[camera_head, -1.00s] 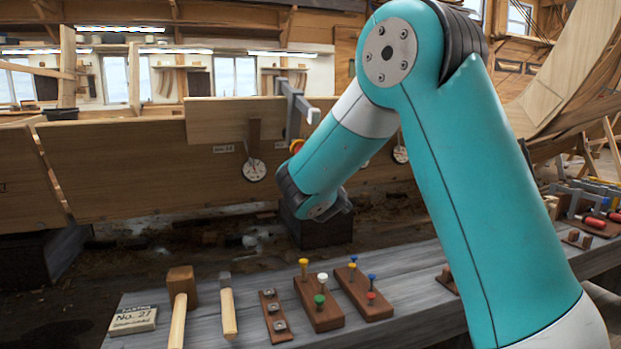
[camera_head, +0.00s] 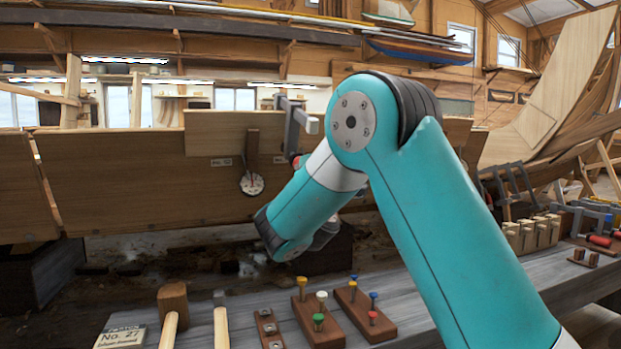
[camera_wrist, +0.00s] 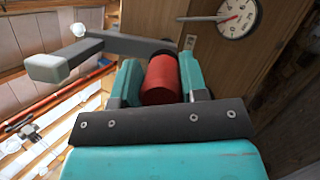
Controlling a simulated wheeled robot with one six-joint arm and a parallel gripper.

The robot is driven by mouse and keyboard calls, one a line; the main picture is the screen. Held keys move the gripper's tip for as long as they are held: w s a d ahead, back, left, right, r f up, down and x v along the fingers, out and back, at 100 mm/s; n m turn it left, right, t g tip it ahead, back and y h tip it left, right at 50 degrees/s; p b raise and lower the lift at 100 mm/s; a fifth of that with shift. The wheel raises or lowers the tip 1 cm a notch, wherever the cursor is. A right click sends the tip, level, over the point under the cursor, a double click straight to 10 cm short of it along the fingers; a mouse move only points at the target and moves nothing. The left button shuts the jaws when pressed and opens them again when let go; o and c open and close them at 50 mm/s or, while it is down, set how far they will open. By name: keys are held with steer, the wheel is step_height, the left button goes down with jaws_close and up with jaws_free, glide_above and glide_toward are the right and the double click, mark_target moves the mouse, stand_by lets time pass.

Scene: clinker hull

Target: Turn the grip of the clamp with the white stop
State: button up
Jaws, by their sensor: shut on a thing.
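The grey clamp (camera_head: 291,122) grips the top edge of the planking in the head view. It is close in the wrist view, where its grey bar (camera_wrist: 128,44) runs across the top. A white round stop (camera_wrist: 78,29) sits near the bar's left part. Its red cylindrical grip (camera_wrist: 161,84) lies between the two teal fingers of my gripper (camera_wrist: 160,74), which is shut on it. In the head view my arm hides the gripper and most of the grip.
A dial (camera_head: 251,184) hangs on the planking left of the clamp; it also shows in the wrist view (camera_wrist: 237,17). Below, a bench (camera_head: 420,316) carries a mallet (camera_head: 172,305), a label block (camera_head: 120,337) and peg blocks (camera_head: 364,314). More clamps (camera_head: 510,185) stand at the right.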

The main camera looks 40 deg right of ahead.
steer(key=n+t+b, duration=0.1)
steer(key=n, duration=0.3)
steer(key=shift+n+t+b, duration=0.3)
steer(key=shift+t+b, duration=0.1)
steer(key=shift+a+r+n+t+y+b, duration=0.15)
steer(key=shift+n+t+y+b, duration=0.3)
steer(key=shift+n, duration=0.55)
steer(key=shift+y, duration=0.25)
steer(key=o, duration=0.9)
